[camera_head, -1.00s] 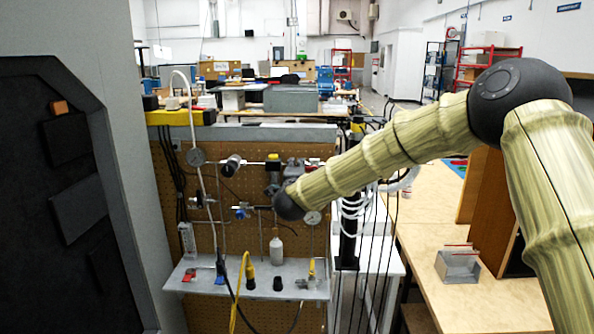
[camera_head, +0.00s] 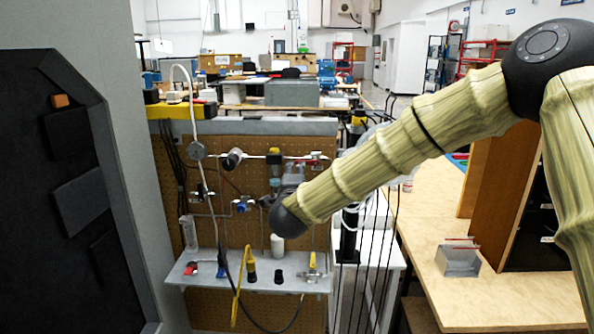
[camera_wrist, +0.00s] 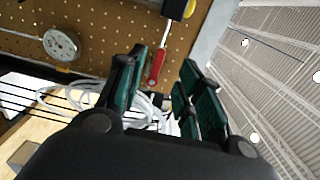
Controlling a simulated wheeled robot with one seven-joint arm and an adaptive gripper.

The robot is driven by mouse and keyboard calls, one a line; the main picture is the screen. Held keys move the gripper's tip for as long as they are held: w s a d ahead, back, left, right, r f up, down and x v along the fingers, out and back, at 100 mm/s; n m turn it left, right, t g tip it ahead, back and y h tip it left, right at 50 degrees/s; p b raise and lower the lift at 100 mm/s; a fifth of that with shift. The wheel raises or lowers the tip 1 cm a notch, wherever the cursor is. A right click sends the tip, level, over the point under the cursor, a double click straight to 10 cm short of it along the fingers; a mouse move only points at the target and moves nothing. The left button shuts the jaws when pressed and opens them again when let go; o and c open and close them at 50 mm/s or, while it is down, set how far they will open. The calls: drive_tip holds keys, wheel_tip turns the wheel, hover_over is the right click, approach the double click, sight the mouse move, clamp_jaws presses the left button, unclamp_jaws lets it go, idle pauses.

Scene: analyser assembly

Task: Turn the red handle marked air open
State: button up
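A red handle (camera_wrist: 154,70) shows in the wrist view on a metal stem in front of the pegboard (camera_wrist: 105,22). Its marking cannot be read. My gripper (camera_wrist: 164,66) is open, with its dark green fingers spread either side of the handle in the picture. I see no contact, and the depth gap is unclear. In the head view a small red part (camera_head: 315,156) shows at the right end of the upper pipe; I cannot tell if it is the same handle. My forearm hides my gripper in the head view.
A wooden table (camera_head: 480,300) is at right.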

drive_tip(key=shift+s, duration=1.1)
